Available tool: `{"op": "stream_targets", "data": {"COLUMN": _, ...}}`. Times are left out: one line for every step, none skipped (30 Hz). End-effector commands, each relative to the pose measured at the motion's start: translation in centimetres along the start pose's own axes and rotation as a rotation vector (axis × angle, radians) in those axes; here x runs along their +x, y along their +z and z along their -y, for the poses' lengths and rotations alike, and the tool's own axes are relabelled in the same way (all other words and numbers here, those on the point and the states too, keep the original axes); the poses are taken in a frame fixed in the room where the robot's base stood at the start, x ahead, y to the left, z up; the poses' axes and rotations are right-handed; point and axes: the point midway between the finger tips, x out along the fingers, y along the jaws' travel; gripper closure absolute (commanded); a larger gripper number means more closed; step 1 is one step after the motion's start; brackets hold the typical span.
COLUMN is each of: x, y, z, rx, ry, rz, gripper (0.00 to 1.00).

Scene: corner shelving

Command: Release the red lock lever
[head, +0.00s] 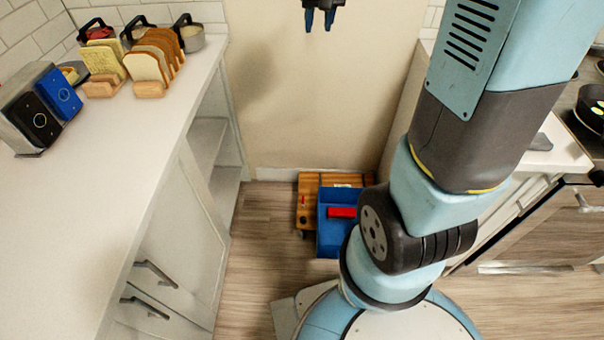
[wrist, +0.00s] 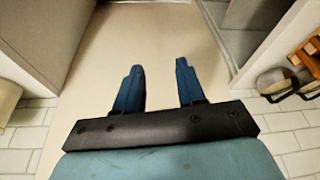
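A low wooden dolly (head: 308,184) stands on the floor against the wall, with a blue bin (head: 328,240) on or against it. A small red piece (head: 303,200) shows on the dolly's left part; it may be the lock lever, but it is too small to tell its position. A larger red block (head: 342,212) is in the bin. My gripper (head: 320,27) is high above the dolly, near the wall. In the wrist view its two blue fingers (wrist: 160,78) are apart with nothing between them. My arm hides the bin's right side.
The left counter (head: 130,160) bears toast racks (head: 150,65), a blue toaster (head: 58,92) and a pot (head: 190,38). Cabinets line the left; a stove and drawers (head: 545,218) are on the right. Open floor (head: 255,240) lies left of the dolly.

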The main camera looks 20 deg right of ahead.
Motion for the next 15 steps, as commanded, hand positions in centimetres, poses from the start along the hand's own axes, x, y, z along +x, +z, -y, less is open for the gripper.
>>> {"op": "stream_targets", "data": {"x": 1.7, "y": -0.9, "z": 0.1, "rx": 0.005, "ry": 0.002, "rz": 0.015, "gripper": 0.61}}
{"op": "stream_targets", "data": {"x": 2.6, "y": -1.4, "z": 0.2, "rx": 0.008, "ry": 0.003, "rz": 0.02, "gripper": 0.61}}
{"op": "stream_targets", "data": {"x": 3.9, "y": -2.1, "z": 0.3, "rx": 0.012, "ry": 0.004, "rz": 0.026, "gripper": 0.61}}
{"op": "stream_targets", "data": {"x": 4.8, "y": -2.5, "z": 0.3, "rx": 0.015, "ry": 0.005, "rz": 0.031, "gripper": 0.61}}
{"op": "stream_targets", "data": {"x": 5.7, "y": -3.0, "z": 0.4, "rx": 0.018, "ry": 0.006, "rz": 0.036, "gripper": 0.61}}
{"op": "stream_targets", "data": {"x": 7.0, "y": -3.6, "z": 0.5, "rx": 0.022, "ry": 0.007, "rz": 0.042, "gripper": 0.61}}
{"op": "stream_targets", "data": {"x": 8.1, "y": -4.0, "z": 0.5, "rx": 0.025, "ry": 0.007, "rz": 0.047, "gripper": 0.61}}
{"op": "stream_targets", "data": {"x": 9.1, "y": -4.4, "z": 0.6, "rx": 0.028, "ry": 0.008, "rz": 0.052, "gripper": 0.61}}
{"op": "stream_targets", "data": {"x": 10.5, "y": -4.8, "z": 0.7, "rx": 0.032, "ry": 0.009, "rz": 0.06, "gripper": 0.61}}
{"op": "stream_targets", "data": {"x": 11.5, "y": -5.2, "z": 0.7, "rx": 0.035, "ry": 0.01, "rz": 0.064, "gripper": 0.61}}
{"op": "stream_targets", "data": {"x": 12.6, "y": -5.5, "z": 0.8, "rx": 0.038, "ry": 0.011, "rz": 0.068, "gripper": 0.61}}
{"op": "stream_targets", "data": {"x": 14.0, "y": -5.9, "z": 0.8, "rx": 0.041, "ry": 0.012, "rz": 0.076, "gripper": 0.61}}
{"op": "stream_targets", "data": {"x": 15.1, "y": -6.2, "z": 0.9, "rx": 0.044, "ry": 0.013, "rz": 0.081, "gripper": 0.61}}
{"op": "stream_targets", "data": {"x": 16.2, "y": -6.4, "z": 0.9, "rx": 0.048, "ry": 0.014, "rz": 0.085, "gripper": 0.61}}
{"op": "stream_targets", "data": {"x": 17.8, "y": -6.7, "z": 1.0, "rx": 0.052, "ry": 0.015, "rz": 0.092, "gripper": 0.61}}
